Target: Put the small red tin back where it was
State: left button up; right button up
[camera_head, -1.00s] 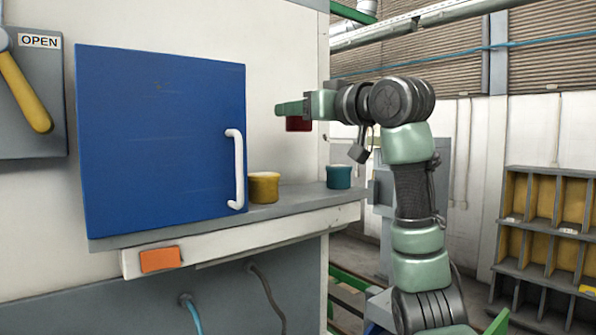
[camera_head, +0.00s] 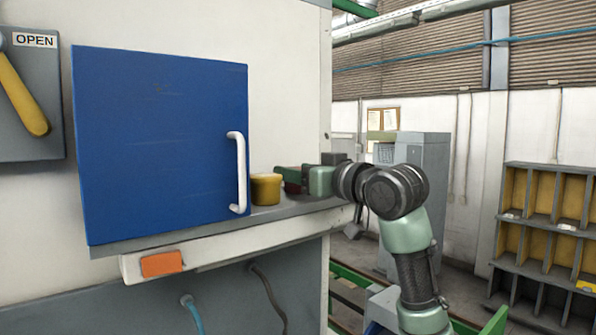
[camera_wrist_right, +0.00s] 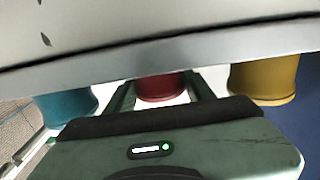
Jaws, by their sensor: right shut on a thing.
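The small red tin (camera_head: 293,188) is between the fingers of my right gripper (camera_head: 290,177), at the shelf just right of the yellow tin (camera_head: 266,189). In the right wrist view the red tin (camera_wrist_right: 160,88) sits between the two fingers, with the yellow tin (camera_wrist_right: 264,78) to the right and the teal tin (camera_wrist_right: 66,104) to the left, apart from it. The right gripper is shut on the red tin. I cannot tell whether its base touches the shelf. My arm hides the teal tin in the head view. My left gripper is not in view.
The grey shelf (camera_head: 205,229) runs along the machine's front. A blue door (camera_head: 155,145) with a white handle (camera_head: 239,172) stands left of the yellow tin. A lever with an OPEN sign (camera_head: 35,41) is at far left, and a pigeonhole rack (camera_head: 545,240) at far right.

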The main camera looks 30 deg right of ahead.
jog(key=o, duration=1)
jog(key=shift+f, duration=0.1)
jog(key=o, duration=0.4)
jog(key=shift+s, duration=0.3)
jog(key=s+b, duration=0.1)
jog(key=s, duration=0.2)
jog(key=s+b, duration=0.2)
jog(key=s, duration=0.2)
jog(key=s+d+b, duration=0.1)
jog(key=s+b, duration=0.1)
jog(key=s, duration=0.2)
jog(key=shift+s, duration=0.2)
